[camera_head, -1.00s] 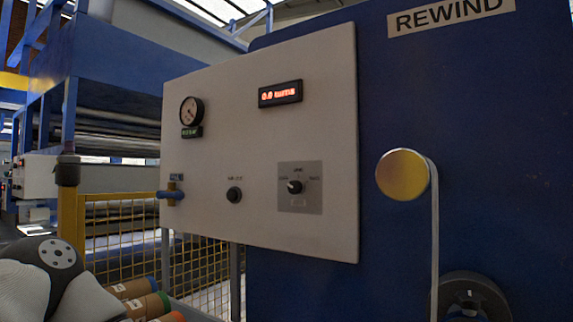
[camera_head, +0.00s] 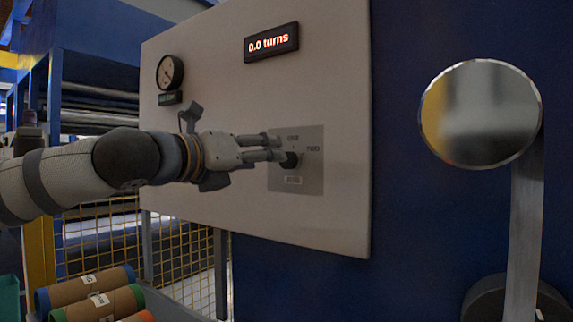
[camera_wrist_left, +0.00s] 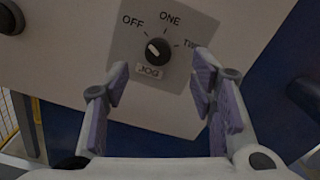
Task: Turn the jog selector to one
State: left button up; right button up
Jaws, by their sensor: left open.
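The jog selector is a black knob (camera_head: 291,160) on a grey plate (camera_head: 312,178) on the light panel. The left wrist view shows the knob (camera_wrist_left: 158,51) with OFF, ONE and TWO around it and a JOG label below. Its white mark points up-left, toward OFF. My left gripper (camera_head: 279,147) reaches in from the left, in front of the plate. Its fingers (camera_wrist_left: 160,74) are open, one on each side of the knob in the picture. I see no contact with the knob. My right gripper is not in view.
Another black knob (camera_wrist_left: 10,18) is left of the plate. A metal roller (camera_head: 481,113) stands out at the right. Cardboard rolls (camera_head: 95,285) lie at lower left.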

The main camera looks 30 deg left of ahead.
aim_at(288, 161)
pick_arm(q)
jog(key=w+d, duration=0.1)
jog(key=w, duration=0.7)
jog(key=shift+f+b, duration=0.25)
jog(key=shift+b, duration=0.05)
jog(key=c, duration=1.1)
